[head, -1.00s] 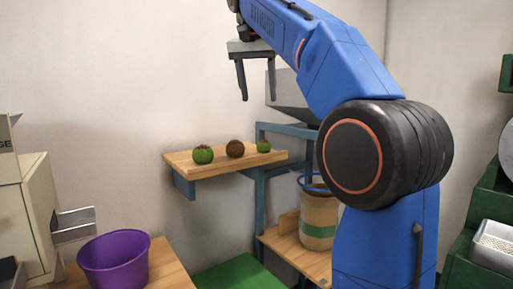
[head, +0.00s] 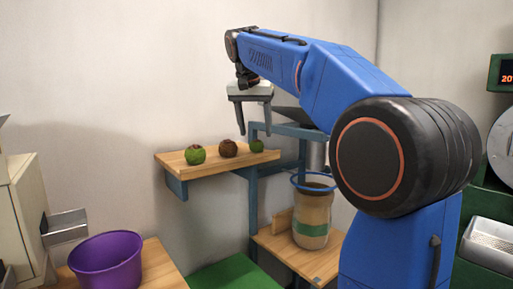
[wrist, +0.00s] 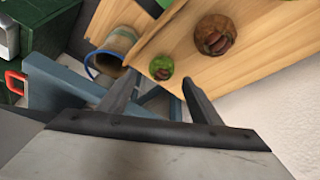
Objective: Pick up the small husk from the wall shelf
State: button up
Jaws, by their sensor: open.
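The small husk (head: 256,146), round and green, sits at the right end of the wooden wall shelf (head: 190,164). My gripper (head: 255,133) is open and empty, pointing down just above the small husk. In the wrist view the small husk (wrist: 161,67) shows a brown opening and appears between my two fingertips (wrist: 160,82), near the shelf's edge. I cannot tell how far below the fingertips it is. A larger brown husk (head: 228,149) and a larger green husk (head: 195,154) sit to its left on the shelf.
A blue frame (head: 290,130) stands close to the shelf's right end. A jar-like sack holder (head: 312,215) with a blue rim stands lower right. A purple bucket (head: 105,262) is at lower left. Free room lies above the shelf.

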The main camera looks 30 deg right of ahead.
aim_at(256, 140)
jog(key=x, duration=0.5)
jog(key=shift+a, duration=0.15)
jog(key=c, duration=1.1)
